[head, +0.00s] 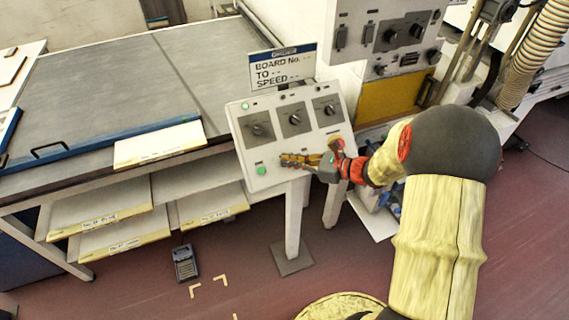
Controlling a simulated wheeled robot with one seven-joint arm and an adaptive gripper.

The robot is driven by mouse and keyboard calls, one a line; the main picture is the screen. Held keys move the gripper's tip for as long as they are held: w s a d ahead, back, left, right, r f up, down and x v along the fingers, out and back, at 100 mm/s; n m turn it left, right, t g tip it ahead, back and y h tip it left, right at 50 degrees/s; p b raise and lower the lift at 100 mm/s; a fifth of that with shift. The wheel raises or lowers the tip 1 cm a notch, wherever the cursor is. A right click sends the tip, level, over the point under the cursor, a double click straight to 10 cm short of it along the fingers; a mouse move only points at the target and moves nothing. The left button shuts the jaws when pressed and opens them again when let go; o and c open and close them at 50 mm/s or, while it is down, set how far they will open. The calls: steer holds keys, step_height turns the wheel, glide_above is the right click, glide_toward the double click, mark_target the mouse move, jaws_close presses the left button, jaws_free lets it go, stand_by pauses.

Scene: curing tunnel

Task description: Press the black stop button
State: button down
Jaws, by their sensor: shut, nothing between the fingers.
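A white slanted control panel (239,143) on a post stands in the middle of the head view. It carries a row of three grey dial plates, with a green button (261,171) at its lower left. My gripper (286,160) reaches in from the right, shut and empty, with its fingers pointing left across the panel's lower part. The fingertips are just right of and slightly above the green button. A dark spot shows at the fingertips; I cannot tell whether it is the black stop button or part of my gripper, nor whether they touch the panel.
A wide grey table (110,85) with labelled shelves below is on the left. A second control box (352,35) and a ribbed hose (535,55) are at the back right. A dark device (185,263) lies on the red floor.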

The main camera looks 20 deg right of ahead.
steer(key=shift+w+f, duration=0.1)
stand_by(0.6)
steer(key=shift+w+f, duration=0.2)
steer(key=shift+w+f+b, duration=0.25)
steer(key=shift+w+b, duration=0.05)
stand_by(0.8)
stand_by(0.3)
steer(key=shift+s+r+p, duration=0.55)
steer(key=shift+s+p, duration=0.05)
steer(key=shift+s+r, duration=0.1)
steer(key=s+r+p, duration=0.3)
steer(key=shift+s+r+p, duration=0.15)
steer(key=shift+s+p, duration=0.05)
steer(key=shift+p, duration=0.15)
